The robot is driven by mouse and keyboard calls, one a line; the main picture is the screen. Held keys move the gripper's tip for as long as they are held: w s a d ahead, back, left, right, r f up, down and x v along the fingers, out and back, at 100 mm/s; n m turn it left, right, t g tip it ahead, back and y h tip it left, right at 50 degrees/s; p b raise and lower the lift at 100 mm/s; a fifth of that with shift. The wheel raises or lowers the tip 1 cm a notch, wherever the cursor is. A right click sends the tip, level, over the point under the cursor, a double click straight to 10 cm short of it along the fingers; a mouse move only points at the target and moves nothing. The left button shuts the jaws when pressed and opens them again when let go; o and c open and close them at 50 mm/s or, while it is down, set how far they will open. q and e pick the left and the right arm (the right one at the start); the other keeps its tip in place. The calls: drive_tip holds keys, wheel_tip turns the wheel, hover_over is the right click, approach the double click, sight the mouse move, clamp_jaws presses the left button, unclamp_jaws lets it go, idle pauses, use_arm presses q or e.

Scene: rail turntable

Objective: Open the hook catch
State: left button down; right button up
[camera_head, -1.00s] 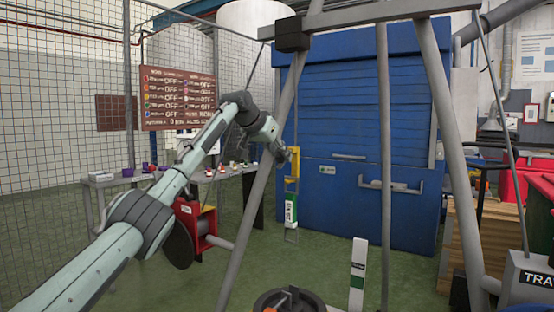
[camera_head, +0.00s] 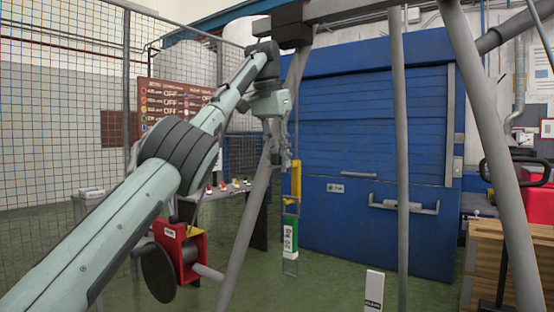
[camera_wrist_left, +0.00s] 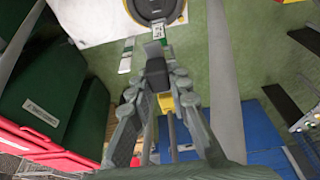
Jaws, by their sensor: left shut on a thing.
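The yellow hook (camera_head: 296,182) hangs beside the slanted grey frame leg in the head view, with a green and white 20 kg weight (camera_head: 290,235) below it. My left gripper (camera_head: 285,160) is at the upper end of the yellow hook, and its jaws are shut on a part there, which I take to be the catch. In the left wrist view, a dark grey piece (camera_wrist_left: 156,74) sits between the fingers, with a bit of yellow (camera_wrist_left: 165,103) below it. The fingers hide most of the catch. My right gripper is not in view.
Grey frame legs (camera_head: 400,150) stand close around the hook. A blue shutter cabinet (camera_head: 365,230) is behind. A red winch (camera_head: 182,248) is at the lower left. A wooden crate (camera_head: 495,255) stands at the right. Green floor lies open between.

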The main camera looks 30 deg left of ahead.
use_arm(q)
drive_tip(key=shift+w+r, duration=0.1)
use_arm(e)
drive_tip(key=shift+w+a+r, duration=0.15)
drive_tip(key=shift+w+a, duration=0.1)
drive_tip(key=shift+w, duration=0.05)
use_arm(q)
drive_tip(key=c, duration=1.4)
unclamp_jaws()
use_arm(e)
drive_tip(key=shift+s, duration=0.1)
